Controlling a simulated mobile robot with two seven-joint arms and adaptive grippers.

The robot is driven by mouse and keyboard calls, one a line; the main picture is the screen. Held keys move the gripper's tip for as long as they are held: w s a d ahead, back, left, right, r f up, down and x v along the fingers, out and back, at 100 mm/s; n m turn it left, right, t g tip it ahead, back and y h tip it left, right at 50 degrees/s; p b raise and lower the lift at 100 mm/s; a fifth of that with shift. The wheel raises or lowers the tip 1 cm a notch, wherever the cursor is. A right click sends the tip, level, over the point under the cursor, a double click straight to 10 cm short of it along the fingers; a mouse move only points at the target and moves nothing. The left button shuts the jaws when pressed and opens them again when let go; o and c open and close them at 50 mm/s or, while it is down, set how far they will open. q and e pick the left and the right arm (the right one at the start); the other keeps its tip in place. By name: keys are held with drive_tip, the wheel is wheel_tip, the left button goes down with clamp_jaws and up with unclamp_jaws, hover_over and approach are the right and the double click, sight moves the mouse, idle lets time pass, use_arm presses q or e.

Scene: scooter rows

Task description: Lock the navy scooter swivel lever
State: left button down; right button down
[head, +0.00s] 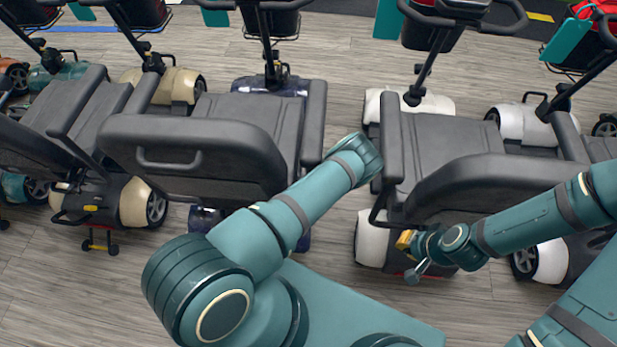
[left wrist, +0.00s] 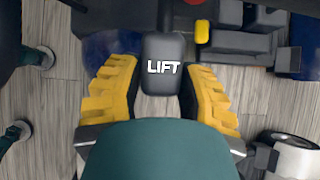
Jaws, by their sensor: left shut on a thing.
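The navy scooter (head: 268,87) stands at the middle left of the head view, its dark seat back toward me. In the left wrist view, a dark paddle-shaped lever marked LIFT (left wrist: 162,76) sits between glossy navy body parts (left wrist: 112,47). My left gripper (left wrist: 160,98) has its yellow fingers closed on both sides of this lever. In the head view, this gripper is hidden behind my forearm and the seats. My right gripper (head: 405,241) is by the rear of the white scooter (head: 372,240); its finger opening is too small to judge.
The white scooter's seat (head: 448,146) is close to the right of my left forearm. A cream scooter (head: 136,200) stands to the left. A yellow part (left wrist: 202,31) is beyond the lever. Grey wood floor (head: 120,300) is open at the front left.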

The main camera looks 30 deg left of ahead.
use_arm(q)
drive_tip(key=shift+s+f, duration=0.25)
drive_tip(key=shift+s, duration=0.3)
drive_tip(key=c, duration=0.5)
unclamp_jaws()
drive_tip(key=shift+r, duration=0.1)
drive_tip(key=shift+w, duration=0.15)
drive_tip(key=shift+r, duration=0.1)
drive_tip(key=shift+w+r, duration=0.15)
drive_tip(key=shift+r, duration=0.4)
drive_tip(key=r, duration=0.8)
drive_tip(key=shift+s+r, duration=0.2)
drive_tip(key=shift+r, duration=0.2)
